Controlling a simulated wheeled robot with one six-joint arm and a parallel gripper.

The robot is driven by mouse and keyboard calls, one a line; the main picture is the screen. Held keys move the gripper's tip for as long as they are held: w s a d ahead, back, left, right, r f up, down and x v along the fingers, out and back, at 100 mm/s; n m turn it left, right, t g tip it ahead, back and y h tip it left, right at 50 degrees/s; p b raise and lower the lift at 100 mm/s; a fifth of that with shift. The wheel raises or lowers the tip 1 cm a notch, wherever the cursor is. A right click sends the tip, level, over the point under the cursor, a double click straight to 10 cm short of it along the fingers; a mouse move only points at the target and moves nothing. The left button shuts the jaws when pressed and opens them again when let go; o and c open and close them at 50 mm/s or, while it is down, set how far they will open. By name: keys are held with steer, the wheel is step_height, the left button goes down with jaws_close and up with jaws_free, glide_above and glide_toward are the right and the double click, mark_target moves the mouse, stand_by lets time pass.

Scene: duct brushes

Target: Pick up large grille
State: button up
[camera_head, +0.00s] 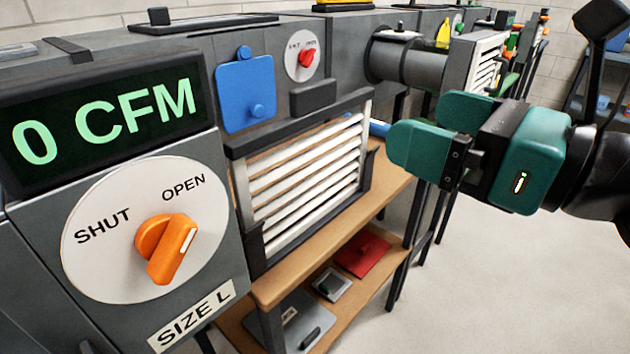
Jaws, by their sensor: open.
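A large grille (305,172) with white slats stands upright in a dark holder (254,235) on the front of the grey duct, above a wooden shelf. A dark block (312,96) sits just above its top edge. My gripper (424,122), with teal fingers, is open and empty in the air to the right of the grille. It appears apart from the grille. A second white-slatted grille (486,66) stands farther back, beyond my gripper. A "SIZE L" label (191,316) is on the panel left of the near grille.
An orange knob (166,248) on a SHUT/OPEN dial sits below a "0 CFM" display (105,122). A blue plate (245,92) and a red knob (307,57) are above the grille. The lower shelf holds a red plate (362,254) and grey plates. Clear floor lies right.

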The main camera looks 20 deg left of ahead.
steer(key=p+x, duration=0.3)
steer(key=p, duration=0.1)
steer(key=p+x, duration=0.8)
steer(key=shift+r+p, duration=0.35)
steer(key=shift+w+a+f, duration=0.15)
steer(key=shift+a, duration=0.25)
steer(key=p+x, duration=0.4)
steer(key=x, duration=0.1)
steer(key=shift+p, duration=0.35)
steer(key=c, duration=1)
step_height(320, 180, up, 30)
steer(key=p, duration=2)
glide_above(318, 89)
steer(key=x, duration=0.2)
steer(key=shift+c, duration=0.2)
steer(key=shift+w+a+b, duration=0.1)
steer(key=shift+a+b, duration=0.05)
steer(key=shift+b, duration=0.15)
